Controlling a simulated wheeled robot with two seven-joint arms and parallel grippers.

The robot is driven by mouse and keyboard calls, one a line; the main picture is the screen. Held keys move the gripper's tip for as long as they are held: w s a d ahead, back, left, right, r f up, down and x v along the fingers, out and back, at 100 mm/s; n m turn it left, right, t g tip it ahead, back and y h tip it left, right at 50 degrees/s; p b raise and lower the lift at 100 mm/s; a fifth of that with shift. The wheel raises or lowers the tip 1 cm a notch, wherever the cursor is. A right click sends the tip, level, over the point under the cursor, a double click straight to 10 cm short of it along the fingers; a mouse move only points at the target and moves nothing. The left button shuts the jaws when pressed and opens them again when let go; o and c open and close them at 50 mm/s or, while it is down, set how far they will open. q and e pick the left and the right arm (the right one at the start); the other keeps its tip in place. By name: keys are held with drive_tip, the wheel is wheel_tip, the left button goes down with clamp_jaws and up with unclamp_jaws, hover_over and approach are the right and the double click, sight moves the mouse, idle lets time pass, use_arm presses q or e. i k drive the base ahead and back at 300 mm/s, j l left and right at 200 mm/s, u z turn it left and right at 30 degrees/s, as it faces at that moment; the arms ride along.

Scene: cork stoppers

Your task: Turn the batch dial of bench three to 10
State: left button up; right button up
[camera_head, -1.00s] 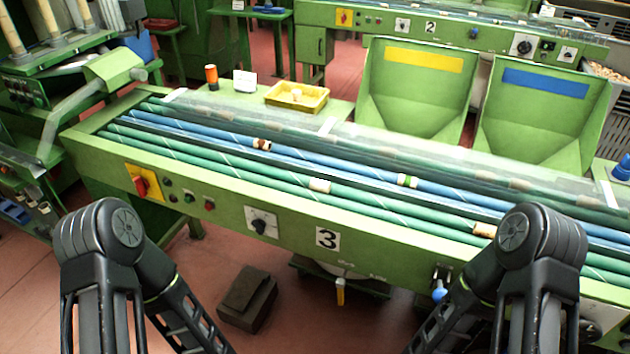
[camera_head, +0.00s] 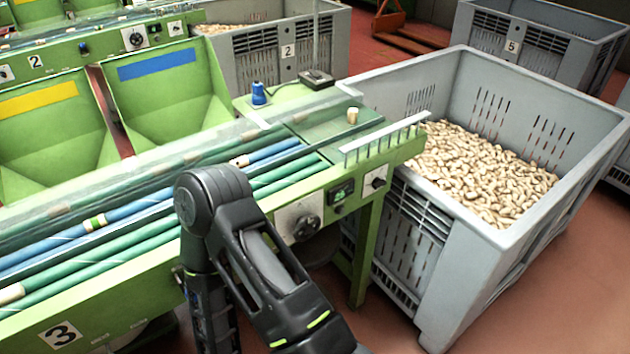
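Bench three is the green bench with the plate marked 3 (camera_head: 60,335) on its front. A large black dial (camera_head: 306,228) on a white scale plate sits near the right end of that front; its setting is too small to read. A smaller black knob (camera_head: 376,182) on a white plate is further right, past a small dark display (camera_head: 341,193). I cannot read which of them is labelled batch. One of my arms, apparently the right, stands in front of the bench just left of the large dial. Neither gripper shows.
A big grey crate (camera_head: 462,262) full of corks stands against the bench's right end. A loose cork (camera_head: 352,116) and a blue knob-like object (camera_head: 258,94) are on the bench top. Green hoppers (camera_head: 165,100) stand behind. Red floor (camera_head: 560,310) is clear at the lower right.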

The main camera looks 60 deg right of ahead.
sight(377, 183)
drive_tip(key=z, duration=2.4)
